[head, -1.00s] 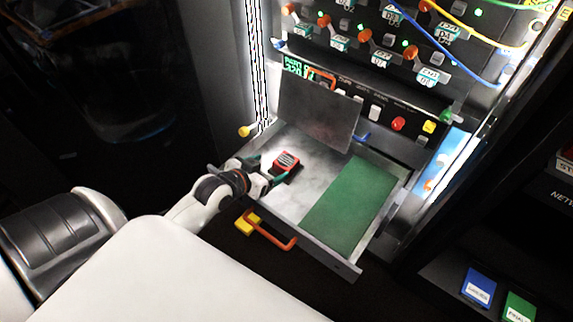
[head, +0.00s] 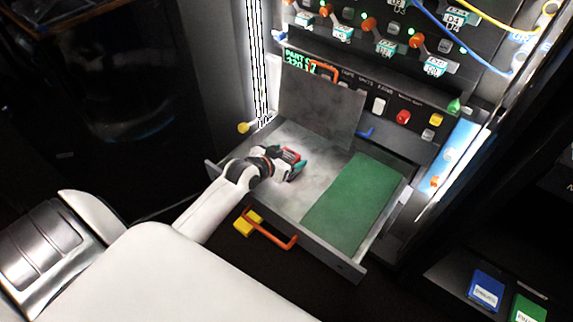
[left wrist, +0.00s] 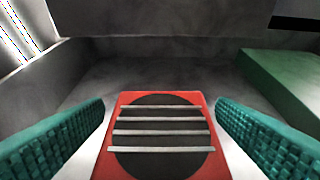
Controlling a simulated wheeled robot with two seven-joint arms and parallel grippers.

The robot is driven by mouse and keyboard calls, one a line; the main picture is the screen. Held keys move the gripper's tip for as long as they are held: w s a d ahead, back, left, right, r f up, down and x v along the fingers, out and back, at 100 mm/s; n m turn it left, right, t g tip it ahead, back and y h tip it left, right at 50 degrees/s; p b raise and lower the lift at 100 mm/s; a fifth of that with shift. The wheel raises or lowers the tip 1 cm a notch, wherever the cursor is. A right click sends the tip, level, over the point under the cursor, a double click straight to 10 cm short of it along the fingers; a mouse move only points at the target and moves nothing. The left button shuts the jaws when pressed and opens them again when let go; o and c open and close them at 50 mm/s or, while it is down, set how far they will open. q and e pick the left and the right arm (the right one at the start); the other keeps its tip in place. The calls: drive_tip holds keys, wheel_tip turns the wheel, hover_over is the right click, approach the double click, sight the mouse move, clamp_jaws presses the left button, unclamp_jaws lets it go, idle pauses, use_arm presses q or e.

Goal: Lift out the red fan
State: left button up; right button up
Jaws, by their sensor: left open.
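The red fan (left wrist: 160,158) is a red square block with a dark round face and pale bars across it. It lies in the left part of the open drawer (head: 318,257). In the head view the fan (head: 291,156) is partly hidden by my left gripper (head: 287,164). In the left wrist view my left gripper (left wrist: 160,140) is open, with one teal finger on each side of the fan. A gap shows between each finger and the fan. My right gripper is not in view.
A green block or mat (head: 350,205) fills the drawer's right part. A grey upright plate (head: 318,107) stands at the drawer's back. An orange handle (head: 270,232) is on the drawer's front. Above is a panel with switches and cables.

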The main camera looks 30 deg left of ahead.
use_arm(q)
drive_tip(key=shift+x, duration=0.85)
drive_tip(key=shift+c, duration=0.6)
drive_tip(key=c, duration=1)
drive_tip(key=shift+r, duration=0.1)
